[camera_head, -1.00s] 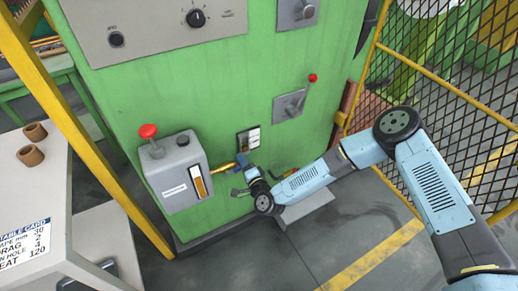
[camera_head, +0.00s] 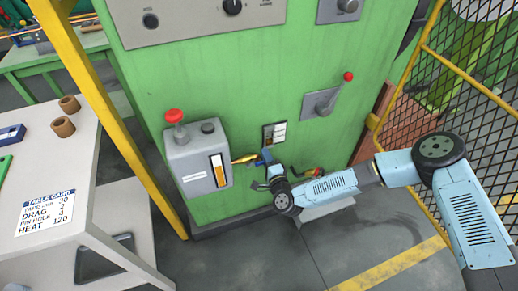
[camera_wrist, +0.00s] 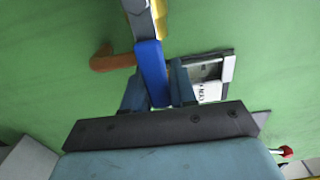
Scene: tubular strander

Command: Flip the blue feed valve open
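The blue feed valve's lever (camera_head: 267,156) is on the front of the green machine, by a yellow brass pipe piece (camera_head: 244,159). In the wrist view the blue lever (camera_wrist: 151,72) points down toward my gripper (camera_wrist: 160,88), with one finger on each side of it. My gripper (camera_head: 264,176) is at the lever's lower end in the head view. A narrow gap seems to show beside the right finger. I cannot tell whether both fingers touch the lever. The lever's lowest end is partly hidden between the fingers.
A grey box with a red knob (camera_head: 173,116) and a yellow gauge stands left of the valve. A small labelled plate (camera_head: 274,134) is just above it. A red-tipped lever (camera_head: 348,76) is up right. A mesh fence (camera_head: 470,60) stands right, a white table (camera_head: 80,130) left.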

